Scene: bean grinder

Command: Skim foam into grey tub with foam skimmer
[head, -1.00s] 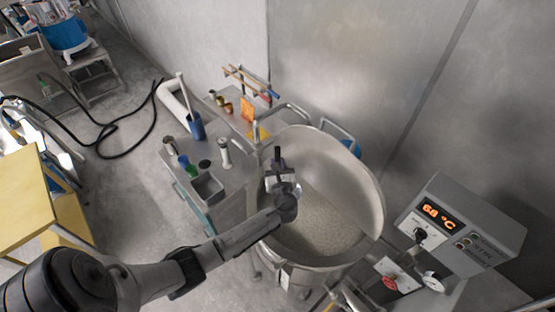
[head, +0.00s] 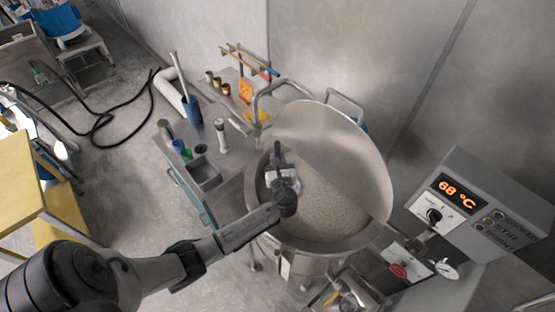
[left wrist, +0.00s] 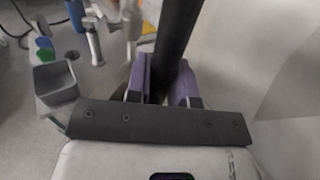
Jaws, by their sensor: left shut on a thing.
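My left gripper (head: 281,172) is over the left part of a big steel kettle (head: 285,262). It is shut on a dark handle (head: 277,150), which I take to be the foam skimmer's. In the left wrist view the same black handle (left wrist: 178,35) stands between the purple fingers of my left gripper (left wrist: 163,80). The skimmer's head is hidden in both views. Pale beige, grainy foam (head: 325,212) covers the liquid in the kettle. The grey tub (head: 205,173) sits on the bench left of the kettle; it also shows in the left wrist view (left wrist: 55,80). My right gripper is not in view.
The bench holds a blue cup with a pale stick (head: 192,108), a white-grey upright tool (head: 221,134) and small coloured cups. A kettle lid (head: 345,150) stands tilted at the back. A control box reading 68 °C (head: 462,194) is at the right.

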